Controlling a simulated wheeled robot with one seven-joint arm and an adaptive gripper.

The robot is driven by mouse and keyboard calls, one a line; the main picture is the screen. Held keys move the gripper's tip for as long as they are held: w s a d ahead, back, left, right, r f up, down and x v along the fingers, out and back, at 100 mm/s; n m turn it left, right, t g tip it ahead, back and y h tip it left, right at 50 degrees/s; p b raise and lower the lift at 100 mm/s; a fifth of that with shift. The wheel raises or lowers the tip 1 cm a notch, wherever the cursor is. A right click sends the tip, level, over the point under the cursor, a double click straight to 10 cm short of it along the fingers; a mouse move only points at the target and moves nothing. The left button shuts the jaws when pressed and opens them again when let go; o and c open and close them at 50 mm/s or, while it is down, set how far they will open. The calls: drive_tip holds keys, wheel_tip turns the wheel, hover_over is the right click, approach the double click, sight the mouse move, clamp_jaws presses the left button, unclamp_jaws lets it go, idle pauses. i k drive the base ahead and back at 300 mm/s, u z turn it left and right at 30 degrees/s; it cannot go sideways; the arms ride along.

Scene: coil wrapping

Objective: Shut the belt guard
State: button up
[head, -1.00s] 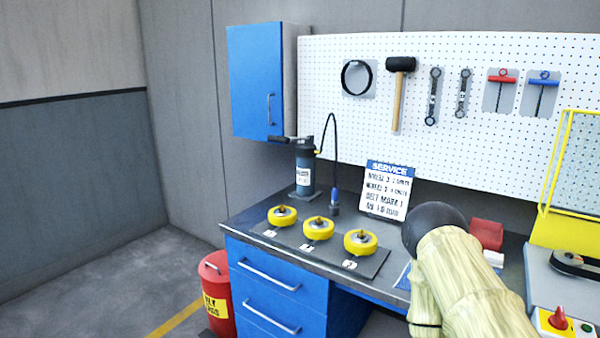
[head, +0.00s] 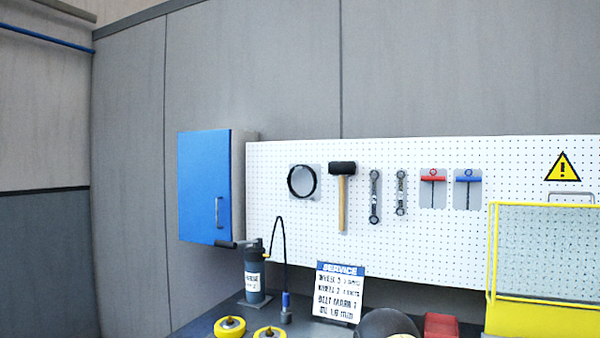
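The belt guard (head: 545,318) is at the right edge of the head view. It has a yellow frame with see-through mesh and a solid yellow panel along its bottom. It stands raised in front of the pegboard, and a grey handle (head: 571,195) shows at its top edge. Its right side is cut off by the picture edge, and the belt and base below it are out of view. My gripper is not in view; only a dark rounded part of my arm shows at the bottom, left of the guard.
The workbench (head: 205,325) holds yellow wheels (head: 230,326), a dark pump bottle (head: 254,280), a service sign (head: 340,290) and a red block (head: 441,326). Tools hang on the white pegboard (head: 400,240). A blue cabinet (head: 203,185) hangs left. A yellow warning triangle (head: 562,168) shows above the guard.

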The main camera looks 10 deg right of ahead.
sight(489, 295)
drive_tip(key=z, duration=0.25)
drive_tip(key=k, duration=0.15)
drive_tip(key=z, duration=1.4)
